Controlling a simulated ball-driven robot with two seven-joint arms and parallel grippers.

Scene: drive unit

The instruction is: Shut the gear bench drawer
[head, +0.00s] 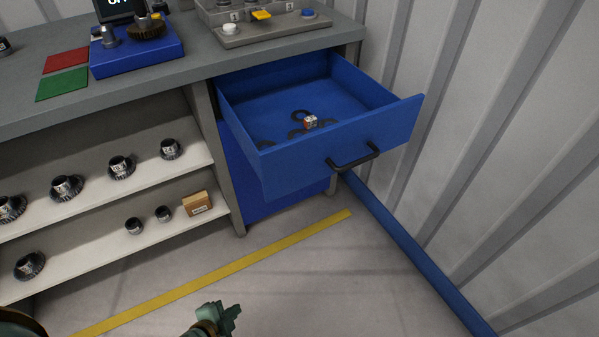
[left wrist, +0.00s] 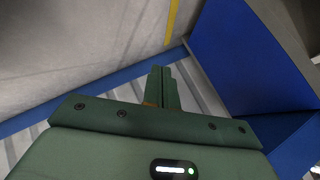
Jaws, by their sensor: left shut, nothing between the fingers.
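The blue gear bench drawer (head: 342,144) is pulled well out from under the right end of the grey bench. Its black handle (head: 353,160) is on the front face. Inside lie several dark rings and a small orange and white object (head: 310,121). My left gripper (head: 232,313) is at the bottom of the head view, apart from the drawer and in front of it. Its fingers are shut and empty, as the left wrist view (left wrist: 162,86) also shows. A blue panel stands at right in that view; I cannot tell which part it is. My right gripper is not in view.
The grey bench top (head: 30,90) carries a blue scale-like unit (head: 135,57) and red and green mats. White shelves (head: 90,225) below hold several gears and a small box (head: 197,203). A corrugated wall (head: 500,130) stands close at right. The floor before the drawer is clear.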

